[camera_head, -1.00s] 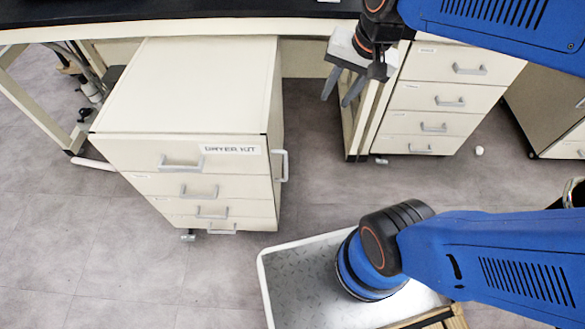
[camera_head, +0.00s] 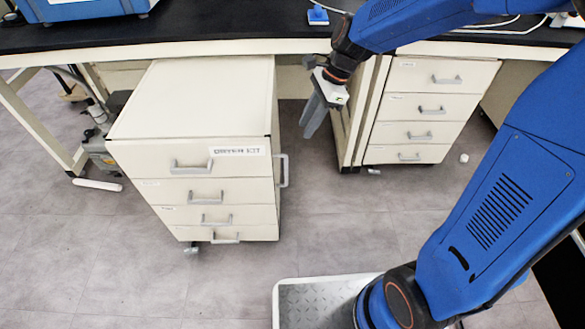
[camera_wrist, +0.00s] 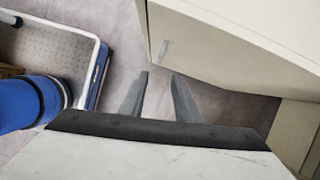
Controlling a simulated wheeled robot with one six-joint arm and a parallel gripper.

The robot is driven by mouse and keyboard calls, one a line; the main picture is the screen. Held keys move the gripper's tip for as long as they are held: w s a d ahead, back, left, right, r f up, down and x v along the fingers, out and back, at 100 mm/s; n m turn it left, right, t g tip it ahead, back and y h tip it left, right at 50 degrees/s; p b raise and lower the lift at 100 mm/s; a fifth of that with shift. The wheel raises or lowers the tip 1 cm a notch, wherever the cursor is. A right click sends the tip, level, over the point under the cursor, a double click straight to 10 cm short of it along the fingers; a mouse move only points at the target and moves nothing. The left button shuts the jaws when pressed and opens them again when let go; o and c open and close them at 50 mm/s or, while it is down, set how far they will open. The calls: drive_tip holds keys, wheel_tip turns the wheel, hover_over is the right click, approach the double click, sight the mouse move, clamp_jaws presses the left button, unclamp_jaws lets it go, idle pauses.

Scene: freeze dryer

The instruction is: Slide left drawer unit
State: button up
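The left drawer unit (camera_head: 190,100) is a cream cabinet with several grey-handled drawers and a "DRYER KIT" label on its top drawer. It stands partly out from under the bench. A grey vertical handle (camera_head: 284,171) is on its right side. My gripper (camera_head: 308,125) points downward to the right of the unit, apart from the side handle and empty. In the wrist view the two fingers (camera_wrist: 158,78) are spread. The unit (camera_wrist: 245,30) fills the upper right there, and the handle (camera_wrist: 163,48) shows beyond the fingertips.
A second drawer unit (camera_head: 425,110) stands under the black-topped bench (camera_head: 230,28) to the right, beside a bench leg. A grey machine (camera_head: 110,150) is on the floor at the left. Open floor lies in front of both units. A small white object (camera_head: 463,158) lies on the floor.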

sight(286, 164)
drive_tip(key=x, duration=1.7)
drive_tip(key=shift+s+f, duration=0.1)
drive_tip(key=shift+f, duration=0.1)
clamp_jaws()
